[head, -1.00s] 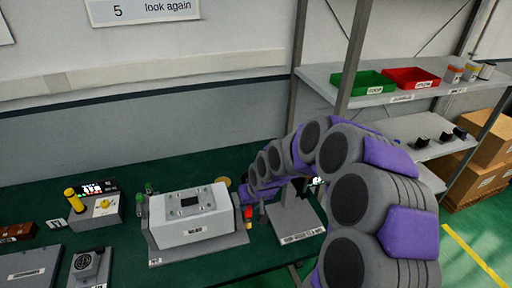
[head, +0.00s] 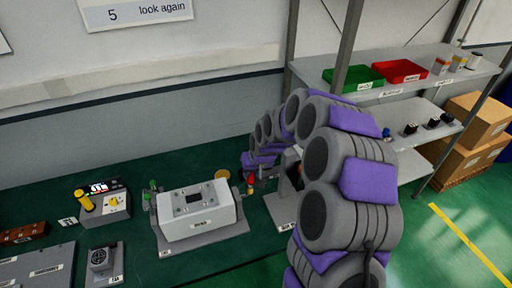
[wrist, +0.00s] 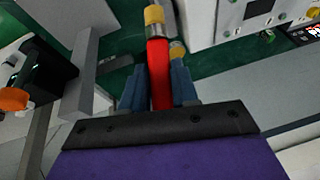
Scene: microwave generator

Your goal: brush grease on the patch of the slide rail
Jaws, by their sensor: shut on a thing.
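My gripper (wrist: 160,88) is shut on the red handle of a brush (wrist: 158,65), with a finger on each side. The brush has a silver collar and a yellow end at the top of the wrist view. In the head view the red brush (head: 250,188) shows small, just right of the white block. My purple and grey arm hides much of the area behind it. I cannot make out the slide rail or its patch for certain in either view.
A white block on a grey base (head: 197,222) stands on the green bench (head: 150,182). Left of it are a control box with a yellow lever (head: 103,205) and a small fan unit (head: 103,262). A shelf with green (head: 353,78) and red (head: 402,71) bins stands at right.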

